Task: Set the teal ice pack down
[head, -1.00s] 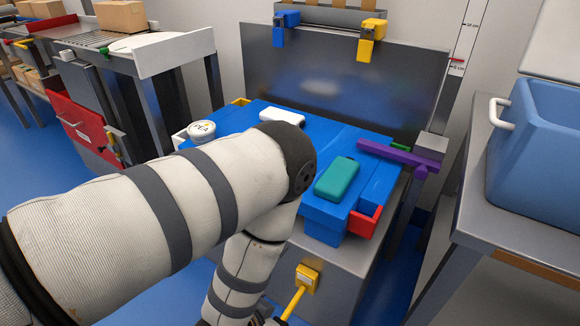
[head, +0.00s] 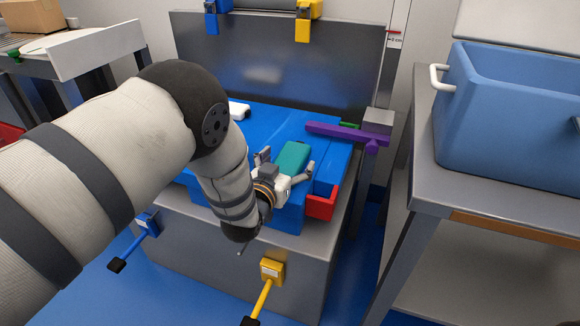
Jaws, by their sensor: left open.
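The teal ice pack (head: 293,155) lies on top of the blue tub carrier (head: 326,158), near its front right part. My left gripper (head: 286,162) is over the near end of the pack, with one finger on each side of it. The fingers are open. Whether either finger touches the pack I cannot tell. The gripper's body hides the pack's near end. My right gripper is not in view.
A red handle (head: 322,204) sits at the blue top's front right corner. A steel table (head: 425,170) with a light-blue tub (head: 500,125) stands at right. Yellow (head: 271,272) and blue (head: 148,224) pedals stick out in front.

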